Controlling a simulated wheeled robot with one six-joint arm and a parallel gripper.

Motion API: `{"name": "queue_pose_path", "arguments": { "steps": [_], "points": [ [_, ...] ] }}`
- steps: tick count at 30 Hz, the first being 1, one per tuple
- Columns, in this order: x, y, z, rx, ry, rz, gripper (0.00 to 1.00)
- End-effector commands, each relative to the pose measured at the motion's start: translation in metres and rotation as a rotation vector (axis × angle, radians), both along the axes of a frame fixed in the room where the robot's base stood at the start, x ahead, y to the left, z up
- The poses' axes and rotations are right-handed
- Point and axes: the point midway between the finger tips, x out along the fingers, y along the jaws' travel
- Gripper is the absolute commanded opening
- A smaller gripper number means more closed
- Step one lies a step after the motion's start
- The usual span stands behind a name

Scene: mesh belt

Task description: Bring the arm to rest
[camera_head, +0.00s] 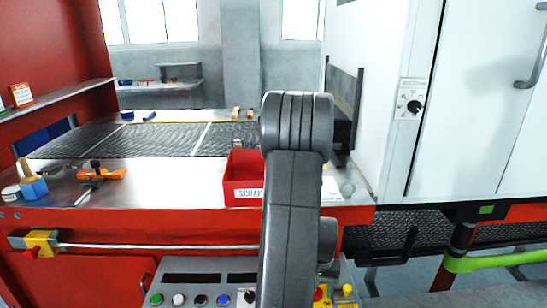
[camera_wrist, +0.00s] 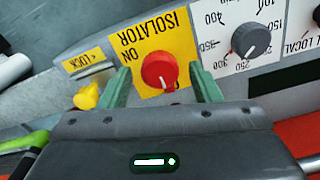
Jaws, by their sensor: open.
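My gripper (camera_wrist: 162,88) shows in the wrist view with its two green fingers apart. A red isolator knob (camera_wrist: 159,70) on a yellow plate (camera_wrist: 150,38) appears between the fingers, its pointer towards the bottom of the picture. The fingers look clear of the knob, but I cannot tell the exact distance. In the head view my arm (camera_head: 291,200) rises up the middle and hides part of the control panel (camera_head: 217,268). My gripper is not visible in the head view.
A red scrap bin (camera_head: 243,178) stands on the metal ledge, left of my arm. The mesh belt (camera_head: 160,140) lies behind. A white cabinet (camera_head: 470,100) fills the right. In the wrist view, a yellow lock tab (camera_wrist: 88,96) and a black dial (camera_wrist: 251,40) flank the fingers.

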Motion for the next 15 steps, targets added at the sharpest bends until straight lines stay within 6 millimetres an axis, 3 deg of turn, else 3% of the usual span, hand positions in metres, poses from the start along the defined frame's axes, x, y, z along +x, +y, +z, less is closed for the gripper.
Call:
{"name": "queue_pose_path", "arguments": {
  "steps": [15],
  "points": [
    [-0.0006,-0.0006,0.0015,0.0,0.001,-0.419,0.57]
  ]
}}
